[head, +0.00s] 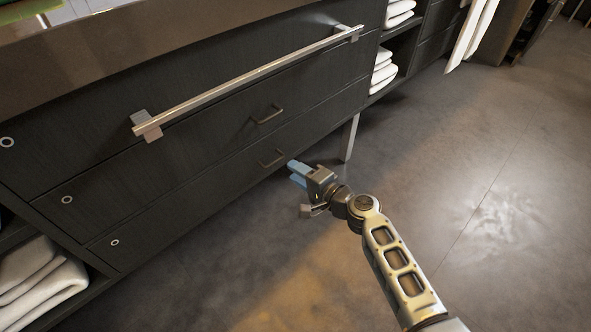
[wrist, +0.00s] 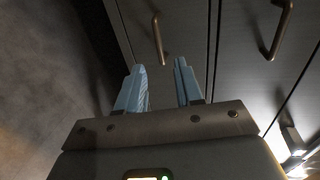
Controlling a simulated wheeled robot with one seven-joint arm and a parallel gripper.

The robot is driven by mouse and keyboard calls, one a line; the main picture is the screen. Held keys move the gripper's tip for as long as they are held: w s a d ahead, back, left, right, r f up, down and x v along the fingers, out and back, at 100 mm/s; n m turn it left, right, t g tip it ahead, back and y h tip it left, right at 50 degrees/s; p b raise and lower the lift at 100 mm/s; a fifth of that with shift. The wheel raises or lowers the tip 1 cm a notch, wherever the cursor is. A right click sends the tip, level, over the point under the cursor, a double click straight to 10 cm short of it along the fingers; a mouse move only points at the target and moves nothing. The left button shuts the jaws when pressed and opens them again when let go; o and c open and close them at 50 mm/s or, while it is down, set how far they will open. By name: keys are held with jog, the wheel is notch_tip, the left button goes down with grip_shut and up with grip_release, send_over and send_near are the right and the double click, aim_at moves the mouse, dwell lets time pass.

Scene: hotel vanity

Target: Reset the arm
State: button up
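My gripper (head: 297,174) is stretched out low in front of the dark vanity, near the bottom drawer. Its two blue fingers (wrist: 159,88) stand apart in the wrist view with nothing between them, so it is open and empty. The handle of the bottom drawer (head: 273,158) is just beyond the fingertips in the head view. In the wrist view a drawer handle (wrist: 157,40) lies ahead of the gap between the fingers, apart from them. My arm reaches in from the lower right, over the floor.
The vanity's drawer fronts (head: 190,140) look shut. A long metal towel bar (head: 245,82) sticks out above. A second handle (head: 267,115) sits on the middle drawer. White towels (head: 40,280) fill open shelves at both sides. A metal leg (head: 349,138) stands right. The floor (head: 480,180) is clear.

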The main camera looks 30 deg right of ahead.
jog(key=shift+s, duration=0.1)
jog(key=s+a+f+n+g+h, duration=0.1)
jog(key=s+f+n+h, duration=0.15)
jog(key=s, duration=0.65)
jog(key=s+f+n+g+h, duration=0.1)
jog(key=s+f, duration=0.2)
jog(key=s, duration=0.6)
jog(key=s+r+n+h, duration=0.1)
jog(key=s+r+n, duration=0.3)
jog(key=s, duration=0.6)
jog(key=s+r+n+h, duration=0.1)
jog(key=s+r, duration=0.5)
jog(key=s, duration=0.4)
jog(key=s+r+n+t, duration=0.1)
jog(key=s+r+n, duration=0.25)
jog(key=r, duration=0.45)
jog(key=s+r+n+t, duration=0.1)
jog(key=s+r+n, duration=0.1)
jog(key=s+r, duration=0.45)
notch_tip(320, 180, up, 27)
jog(key=w+p, duration=0.1)
jog(key=p, duration=2.4)
jog(key=shift+w+a+f+y, duration=0.2)
jog(key=shift+w+a+y, duration=0.1)
jog(key=shift+y, duration=0.05)
